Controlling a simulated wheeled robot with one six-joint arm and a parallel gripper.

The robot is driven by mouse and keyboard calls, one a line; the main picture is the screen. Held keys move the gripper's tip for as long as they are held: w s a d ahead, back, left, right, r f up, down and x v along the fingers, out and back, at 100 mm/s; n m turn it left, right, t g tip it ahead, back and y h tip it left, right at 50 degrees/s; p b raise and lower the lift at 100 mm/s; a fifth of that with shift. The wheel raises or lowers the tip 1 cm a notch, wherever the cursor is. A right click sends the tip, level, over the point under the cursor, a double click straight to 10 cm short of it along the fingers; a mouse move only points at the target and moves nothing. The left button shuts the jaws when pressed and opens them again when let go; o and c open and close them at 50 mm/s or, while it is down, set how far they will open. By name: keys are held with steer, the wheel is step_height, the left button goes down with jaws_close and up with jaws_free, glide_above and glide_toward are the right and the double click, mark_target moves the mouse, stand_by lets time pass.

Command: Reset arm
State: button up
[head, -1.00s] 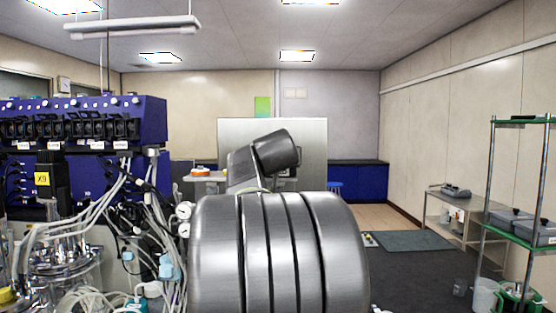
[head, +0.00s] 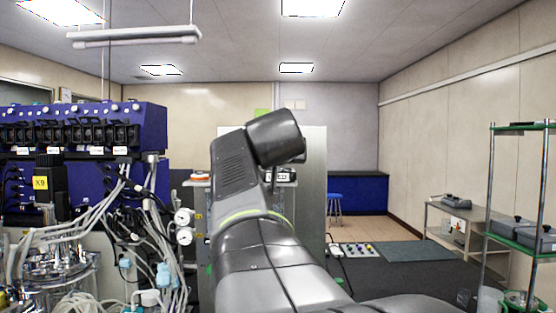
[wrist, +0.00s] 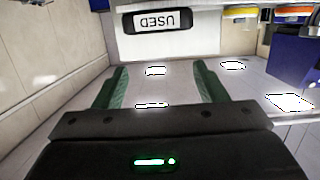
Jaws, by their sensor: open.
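My gripper (wrist: 160,88) shows in the wrist view with its two green fingers spread wide apart and nothing between them. It points toward the ceiling, walls and lights, which appear tilted over in that view. My arm fills the middle of the head view, folded upward, and it hides my gripper there. A white panel with a dark-framed label reading USED (wrist: 164,21) shows beyond the fingers, upside down. The same label is partly visible behind my arm in the head view (head: 281,176).
A blue bioreactor unit (head: 152,125) with hoses and glass vessels stands close on the left. A rack with green shelves (head: 521,238) stands at the right, with a metal cart (head: 465,227) beyond it. A blue stool (head: 334,197) stands farther back.

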steer(key=p+x, duration=0.3)
steer(key=x, duration=0.9)
steer(key=shift+r, duration=0.1)
stand_by(0.4)
